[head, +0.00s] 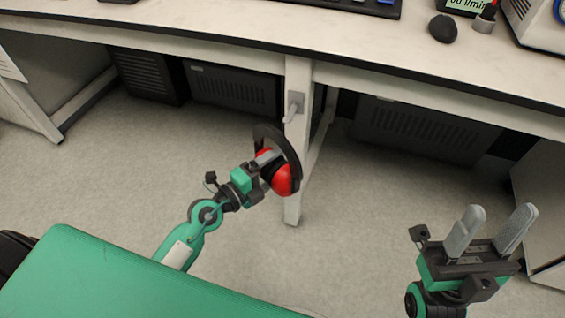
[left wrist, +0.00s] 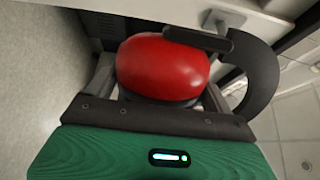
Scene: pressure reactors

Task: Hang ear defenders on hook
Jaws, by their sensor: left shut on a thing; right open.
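The ear defenders (head: 283,178) have red cups and a black headband. My left gripper (head: 267,160) is shut on them and holds them in the air in front of a white table leg. In the left wrist view a red cup (left wrist: 163,68) sits between the fingers, with the black headband (left wrist: 262,70) curving away to the right. A small grey hook (head: 295,104) is on the table leg, just above and behind the headband; in the left wrist view a grey peg (left wrist: 216,20) shows beyond the cup, close to the headband. My right gripper (head: 490,232) is open and empty at the lower right.
The long white bench (head: 200,22) runs across the back, with a black mouse (head: 443,28) and devices on top. Dark computer cases (head: 235,88) stand under it. The table leg (head: 297,150) is right behind the ear defenders. The floor in front is clear.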

